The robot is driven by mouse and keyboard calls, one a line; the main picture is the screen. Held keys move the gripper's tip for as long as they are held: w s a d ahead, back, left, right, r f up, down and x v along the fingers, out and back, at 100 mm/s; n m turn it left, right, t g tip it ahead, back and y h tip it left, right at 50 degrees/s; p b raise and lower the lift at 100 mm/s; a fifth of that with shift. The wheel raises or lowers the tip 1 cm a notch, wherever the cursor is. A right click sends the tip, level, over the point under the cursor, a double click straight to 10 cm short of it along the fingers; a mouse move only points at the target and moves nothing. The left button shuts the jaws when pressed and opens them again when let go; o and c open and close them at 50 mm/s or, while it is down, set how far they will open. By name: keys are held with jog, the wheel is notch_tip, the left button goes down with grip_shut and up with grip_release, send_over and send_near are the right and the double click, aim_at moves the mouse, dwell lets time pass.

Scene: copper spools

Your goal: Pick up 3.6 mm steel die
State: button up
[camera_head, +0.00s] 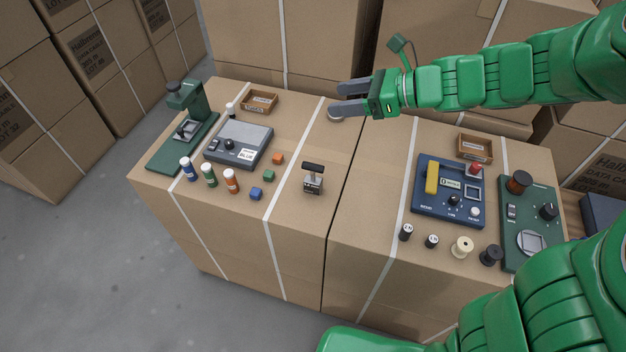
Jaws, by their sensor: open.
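My gripper (342,99) is open over the back of the carton top, its two grey fingers pointing left with a gap between them. A small round grey metallic piece (335,114) shows at the tip of the lower finger. It could be the steel die, but no size marking is readable, and I cannot tell whether the finger touches it or only overlaps it in the view. Two small dark cylinders with pale tops, one (405,232) left of the other (431,242), stand at the front right; their marks are too small to read.
A cream spool (462,247) and a black spool (490,256) stand near the blue device (447,205) and green device (531,243). A small stamp-like tool (313,180) stands mid-carton. Bottles, coloured cubes, a grey device (238,144) and green press (187,125) occupy the left.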

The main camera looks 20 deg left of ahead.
send_near(322, 184)
jog(key=x, duration=0.4)
jog(key=shift+s+a+r, duration=0.3)
jog(key=shift+a, duration=0.25)
jog(key=shift+f+x, duration=0.15)
jog(key=shift+x, duration=1.8)
jog(key=shift+f+x, duration=0.15)
jog(key=shift+x, duration=1.8)
jog(key=shift+w+d, duration=0.1)
jog(key=shift+d, duration=0.05)
grip_shut()
